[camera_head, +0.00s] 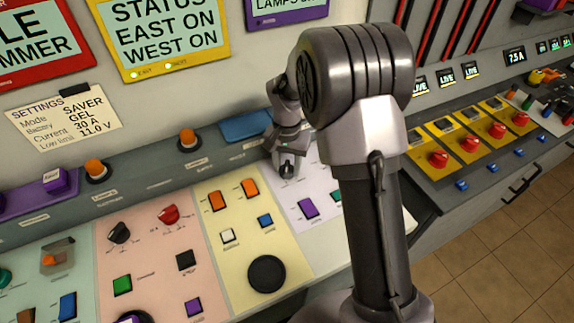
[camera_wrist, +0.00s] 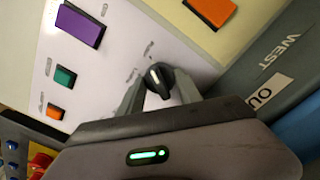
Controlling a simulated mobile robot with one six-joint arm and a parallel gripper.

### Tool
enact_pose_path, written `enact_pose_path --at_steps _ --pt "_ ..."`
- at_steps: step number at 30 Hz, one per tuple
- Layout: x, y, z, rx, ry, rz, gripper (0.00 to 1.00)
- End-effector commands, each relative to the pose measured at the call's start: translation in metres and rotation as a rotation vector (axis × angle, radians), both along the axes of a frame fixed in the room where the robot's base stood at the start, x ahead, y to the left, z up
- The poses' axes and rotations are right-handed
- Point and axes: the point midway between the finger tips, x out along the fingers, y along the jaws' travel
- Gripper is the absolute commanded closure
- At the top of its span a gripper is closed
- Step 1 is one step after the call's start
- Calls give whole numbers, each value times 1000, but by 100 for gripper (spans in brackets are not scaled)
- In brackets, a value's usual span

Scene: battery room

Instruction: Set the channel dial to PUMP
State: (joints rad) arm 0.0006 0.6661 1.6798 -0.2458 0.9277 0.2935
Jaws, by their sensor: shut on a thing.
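The dial (camera_wrist: 160,82) is a small black knob with a white pointer mark on the pale lilac panel. In the wrist view it sits between my gripper's two grey fingertips, which are shut on it. In the head view my gripper (camera_head: 287,165) reaches down to the top of the lilac panel (camera_head: 323,237), and the fingers mostly cover the knob. Small legends stand around the dial, but they are too blurred to read, so I cannot tell which setting it points to.
A purple switch (camera_head: 307,207) is on the same panel. The yellow panel beside it has orange switches (camera_head: 250,187) and a big black button (camera_head: 267,273). A blue pad (camera_head: 246,126) lies on the ledge behind. My arm hides the panel's right part.

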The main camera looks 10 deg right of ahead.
Motion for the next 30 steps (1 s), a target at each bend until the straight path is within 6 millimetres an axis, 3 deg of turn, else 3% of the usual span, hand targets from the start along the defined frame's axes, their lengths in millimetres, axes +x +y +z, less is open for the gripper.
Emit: enact_pose_path --at_steps 4,5,7,8,16,19,30 --pt "0 0 1 0 -1 -1 99" --pt "0 0 1 0 -1 -1 53" --pt "0 0 1 0 -1 -1 39" --pt "0 0 0 1 -1 -1 37" --pt "0 0 1 1 -1 0 37" --pt "1 0 11 0 -2 0 37" --pt "1 0 131 0 -4 -1 37"
